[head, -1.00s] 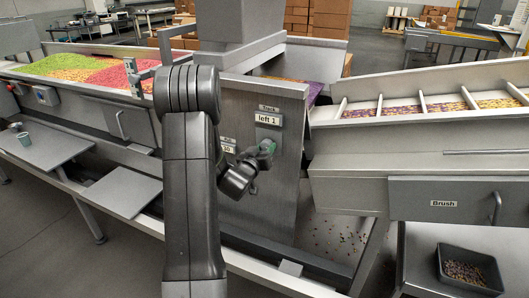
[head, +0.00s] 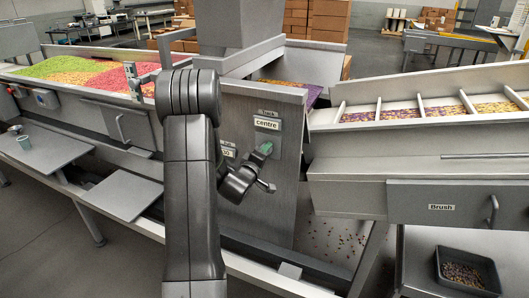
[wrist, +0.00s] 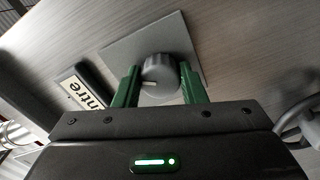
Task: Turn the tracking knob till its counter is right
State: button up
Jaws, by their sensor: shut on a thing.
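The tracking knob (wrist: 160,76) is a grey round knob with a pale mark, on a square plate (wrist: 118,50) on the machine's metal panel. My gripper (wrist: 158,86) has green fingers, one on each side of the knob, and is shut on it. In the head view my gripper (head: 262,152) is at the panel, where it hides most of the knob. The counter (head: 267,125) above the knob, under a "Track" label, reads "centre". It also shows in the wrist view (wrist: 83,88), tilted and partly cut off by my gripper.
A second readout (head: 227,153) sits left of the knob, partly behind my arm. A drawer marked "Brush" (head: 440,207) and a dark bin (head: 467,270) of candies are at right. Candy-filled trays run along the top. Spilled candies lie on the floor.

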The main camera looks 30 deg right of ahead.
jog(key=shift+n+p, duration=0.3)
jog(key=shift+n, duration=1)
jog(key=o, duration=1)
jog(key=b+v, duration=0.1)
jog(key=v, duration=1.3)
jog(key=shift+d, duration=0.1)
